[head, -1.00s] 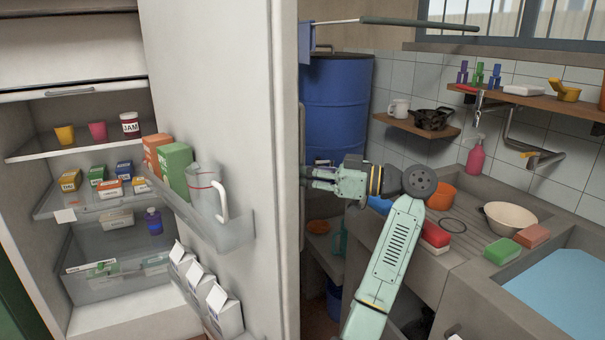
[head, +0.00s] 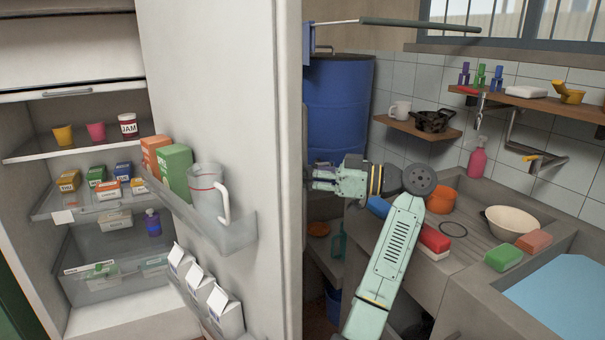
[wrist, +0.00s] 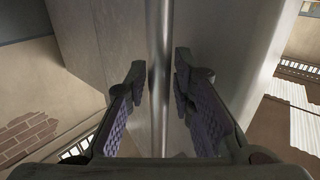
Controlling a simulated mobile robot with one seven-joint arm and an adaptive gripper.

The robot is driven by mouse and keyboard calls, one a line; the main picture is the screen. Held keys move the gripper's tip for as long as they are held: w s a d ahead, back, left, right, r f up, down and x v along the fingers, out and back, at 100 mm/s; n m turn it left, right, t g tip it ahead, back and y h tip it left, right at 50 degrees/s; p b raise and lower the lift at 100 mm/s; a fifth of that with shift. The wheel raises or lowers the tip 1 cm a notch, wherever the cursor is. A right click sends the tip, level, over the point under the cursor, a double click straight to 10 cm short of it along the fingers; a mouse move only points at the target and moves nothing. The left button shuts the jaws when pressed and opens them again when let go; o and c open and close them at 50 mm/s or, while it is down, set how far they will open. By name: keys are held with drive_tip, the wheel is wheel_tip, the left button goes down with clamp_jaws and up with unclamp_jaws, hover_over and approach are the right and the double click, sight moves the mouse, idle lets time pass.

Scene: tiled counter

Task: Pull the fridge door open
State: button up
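The fridge door (head: 222,90) stands wide open on the left of the head view, its inner face with shelves towards me. Its outer side and handle are hidden behind the door's edge there. My gripper (head: 311,181) is at the outer side of that edge, its fingertips partly hidden. In the wrist view the fridge handle (wrist: 160,100), an upright metal bar, runs between the two fingers of my gripper (wrist: 160,75). The inside of the fridge (head: 105,250) is in plain view.
Door shelves hold cartons (head: 175,172), a jug (head: 207,190) and milk cartons (head: 226,310). A blue barrel (head: 342,105) stands behind my gripper. The sink counter (head: 452,285) with sponges and a bowl (head: 510,222) lies close on the right of my arm.

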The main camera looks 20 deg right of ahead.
drive_tip(key=shift+o, duration=1.1)
drive_tip(key=shift+d, duration=0.1)
drive_tip(key=v, duration=1.2)
